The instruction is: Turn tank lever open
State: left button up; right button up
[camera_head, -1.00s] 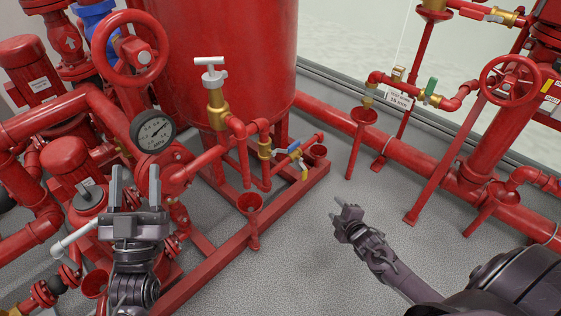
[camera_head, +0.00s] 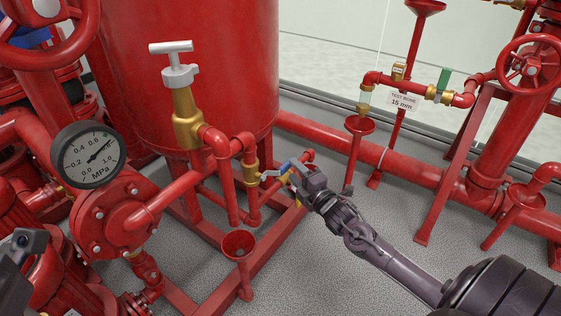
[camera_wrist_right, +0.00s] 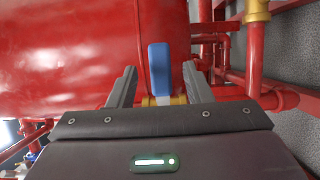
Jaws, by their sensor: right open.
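The blue-handled lever (camera_head: 290,164) sits on a brass valve in the red pipework at the tank's lower right. In the right wrist view the blue handle (camera_wrist_right: 160,68) stands upright between my two fingers, with a gap on each side. My right gripper (camera_head: 295,178) is open at the lever and partly hides it in the head view. The red tank (camera_head: 190,70) fills the upper left behind the valve. A dark part of my left arm (camera_head: 22,250) shows at the left edge; its fingers cannot be made out.
A pressure gauge (camera_head: 88,155) and a white T-handle on a brass valve (camera_head: 186,115) stand left of the lever. A red funnel (camera_head: 238,243) is below it. Red pipes surround the valve closely. The grey floor (camera_head: 330,270) is open at the lower middle.

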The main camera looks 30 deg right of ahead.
aim_at(290, 166)
jog(key=shift+w+b, duration=1.2)
jog(key=shift+w, duration=1.85)
grip_shut()
